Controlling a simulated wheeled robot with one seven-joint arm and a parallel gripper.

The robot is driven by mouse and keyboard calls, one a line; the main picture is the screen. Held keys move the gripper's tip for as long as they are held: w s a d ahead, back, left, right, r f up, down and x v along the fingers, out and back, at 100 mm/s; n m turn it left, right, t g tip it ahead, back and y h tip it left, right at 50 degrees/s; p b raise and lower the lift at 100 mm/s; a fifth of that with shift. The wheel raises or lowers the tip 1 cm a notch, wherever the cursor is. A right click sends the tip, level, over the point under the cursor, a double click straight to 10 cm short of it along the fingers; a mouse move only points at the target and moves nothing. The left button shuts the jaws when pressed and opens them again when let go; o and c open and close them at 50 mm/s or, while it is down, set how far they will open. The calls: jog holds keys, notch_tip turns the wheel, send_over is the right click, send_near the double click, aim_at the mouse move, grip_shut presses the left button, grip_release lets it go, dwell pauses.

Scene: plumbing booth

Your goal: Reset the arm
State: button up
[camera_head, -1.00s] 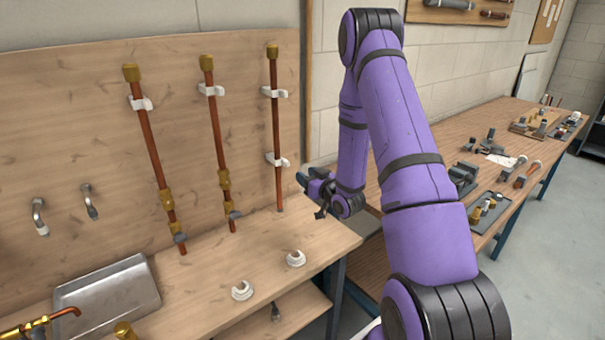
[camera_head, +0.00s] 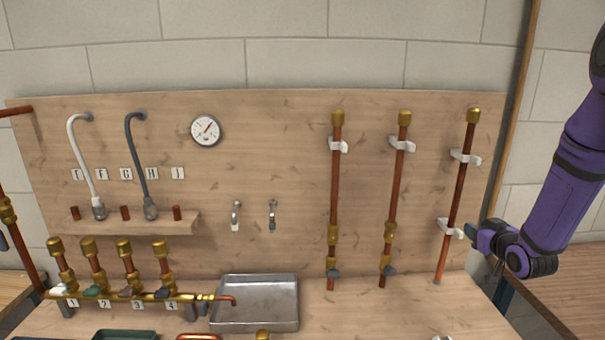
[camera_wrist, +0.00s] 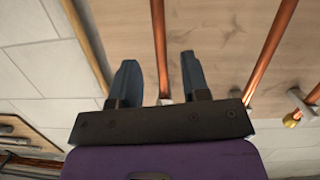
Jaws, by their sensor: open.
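My gripper (camera_head: 480,234) is at the right side of the head view, in front of the right edge of the wooden board (camera_head: 290,180). In the wrist view my gripper (camera_wrist: 160,75) shows two blue-grey fingers spread apart with nothing held between them. A copper pipe (camera_head: 458,195) in white clips stands on the board just left of my gripper. In the wrist view this pipe seems to be the one (camera_wrist: 159,45) seen between the fingers; whether it is near or far behind them I cannot tell.
Two more capped copper pipes (camera_head: 335,190) (camera_head: 397,185) stand to the left. A metal tray (camera_head: 255,303), a valve manifold (camera_head: 120,293) and a gauge (camera_head: 205,130) are further left. A second bench (camera_head: 570,285) is at the right. The wall above the board is bare.

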jog(key=s+a+r+m+g+h, duration=0.1)
jog(key=s+a+r+g, duration=0.25)
jog(key=s+r, duration=0.35)
jog(key=s+a+r+g+h, duration=0.15)
jog(key=s+a+r, duration=0.3)
jog(key=r, duration=0.45)
jog(key=s+a+r+g, duration=0.1)
jog(key=s+a, duration=0.2)
jog(key=s, duration=0.5)
jog(key=s+a+r+g+y, duration=0.1)
jog(key=s+a+r+g, duration=0.1)
jog(key=s, duration=0.6)
jog(key=s+a+r+g+y, duration=0.1)
jog(key=s+a, duration=0.3)
jog(key=s, duration=0.4)
jog(key=shift+s+a+r+g, duration=0.15)
jog(key=shift+s+r+g, duration=0.15)
jog(key=shift+r+g, duration=0.45)
